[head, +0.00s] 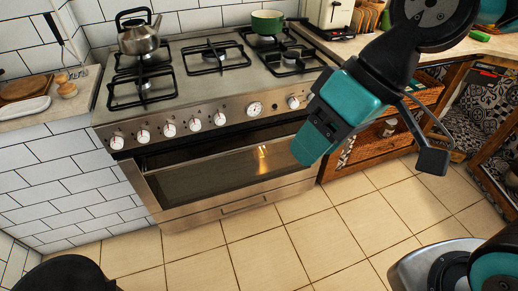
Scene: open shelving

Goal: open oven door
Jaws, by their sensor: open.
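The steel oven (222,204) stands against the tiled wall, with its control panel and knobs above the door. The oven door (205,180) has a dark glass window and looks ajar: a dark gap shows along its top edge, and its left side stands out from the body. My gripper (308,148) is in front of the door's upper right end, pointing down and left. It is open and seems empty. It hides the right end of the door, and I cannot tell whether it touches the door.
A kettle (139,36) and a green pot (267,22) stand on the hob (202,62). A wooden unit with baskets (372,143) is right of the oven. The tiled floor (285,246) in front is clear.

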